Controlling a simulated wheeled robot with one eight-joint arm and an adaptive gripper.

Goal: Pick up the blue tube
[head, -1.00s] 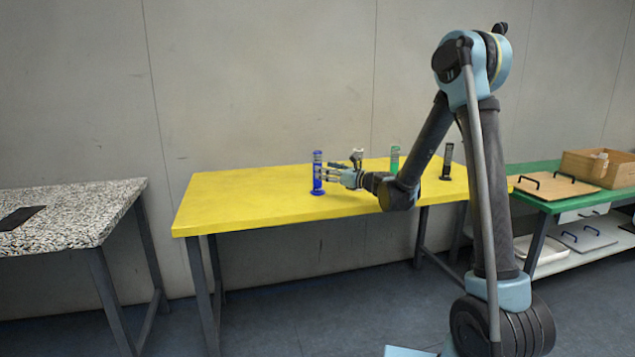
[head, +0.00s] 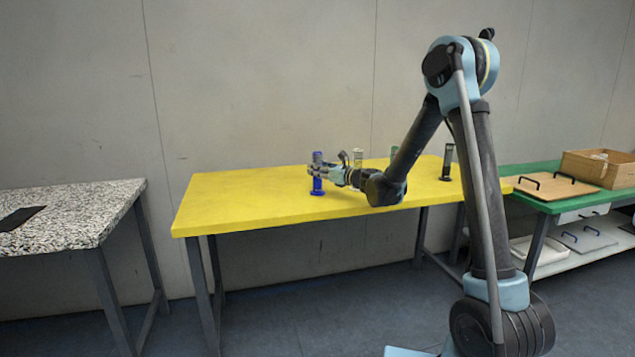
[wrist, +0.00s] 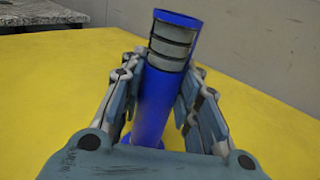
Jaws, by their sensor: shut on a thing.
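The blue tube (head: 317,186) stands upright on the yellow table (head: 240,205), its round base on the tabletop. In the wrist view the blue tube (wrist: 155,100) has a grey banded section near its top. My gripper (head: 317,170) reaches in from the right with its fingers on both sides of the tube's upper part. In the wrist view my gripper (wrist: 168,85) is shut on the tube, one finger against each side.
A clear tube (head: 357,158) stands behind my gripper. A green tube (head: 394,153) is partly hidden by my arm, and a black tube (head: 447,162) stands further right. A speckled table (head: 75,210) is at left, a green table (head: 548,203) at right. The yellow table's left part is clear.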

